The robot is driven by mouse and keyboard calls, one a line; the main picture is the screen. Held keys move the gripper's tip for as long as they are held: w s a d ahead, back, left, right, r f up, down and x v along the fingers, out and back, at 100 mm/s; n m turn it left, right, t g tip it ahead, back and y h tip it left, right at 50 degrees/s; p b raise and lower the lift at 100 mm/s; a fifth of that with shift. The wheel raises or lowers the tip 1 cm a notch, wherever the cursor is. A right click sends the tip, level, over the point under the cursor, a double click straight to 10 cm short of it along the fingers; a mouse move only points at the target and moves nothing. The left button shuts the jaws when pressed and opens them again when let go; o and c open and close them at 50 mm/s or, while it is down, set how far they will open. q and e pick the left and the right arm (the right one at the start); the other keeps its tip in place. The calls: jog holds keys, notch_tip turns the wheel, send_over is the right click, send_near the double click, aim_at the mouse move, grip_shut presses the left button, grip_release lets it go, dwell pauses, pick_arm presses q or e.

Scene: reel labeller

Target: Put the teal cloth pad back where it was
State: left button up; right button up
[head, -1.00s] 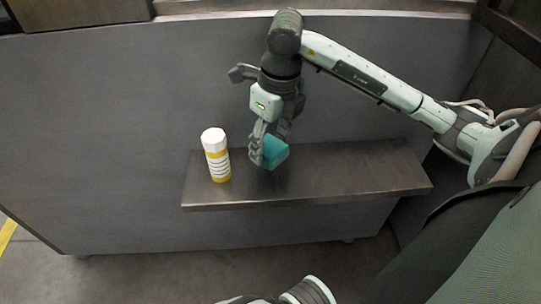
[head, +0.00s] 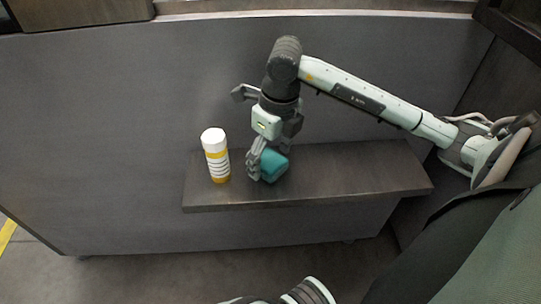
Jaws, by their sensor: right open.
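The teal cloth pad (head: 275,167) is at the shelf (head: 350,178), left of its middle, and looks to be resting on the shelf top. My right gripper (head: 259,166) points down at the pad's left side, with its jaws open. One finger shows at the pad's left edge; the other is partly hidden, and I cannot tell whether either touches the pad. My left gripper is not in view.
A white bottle with a yellow band and striped label (head: 216,156) stands upright on the shelf, left of my right gripper with a small gap. The shelf's right half is clear. A grey panel (head: 120,130) rises behind it.

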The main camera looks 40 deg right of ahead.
aim_at(276, 164)
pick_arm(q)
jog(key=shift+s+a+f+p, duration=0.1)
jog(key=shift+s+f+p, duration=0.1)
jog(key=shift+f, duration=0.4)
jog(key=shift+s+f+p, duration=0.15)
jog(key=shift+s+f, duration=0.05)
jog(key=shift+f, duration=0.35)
pick_arm(e)
notch_tip(276, 164, up, 12)
jog(key=s, duration=0.1)
jog(key=shift+s+d, duration=0.2)
jog(key=shift+s, duration=0.05)
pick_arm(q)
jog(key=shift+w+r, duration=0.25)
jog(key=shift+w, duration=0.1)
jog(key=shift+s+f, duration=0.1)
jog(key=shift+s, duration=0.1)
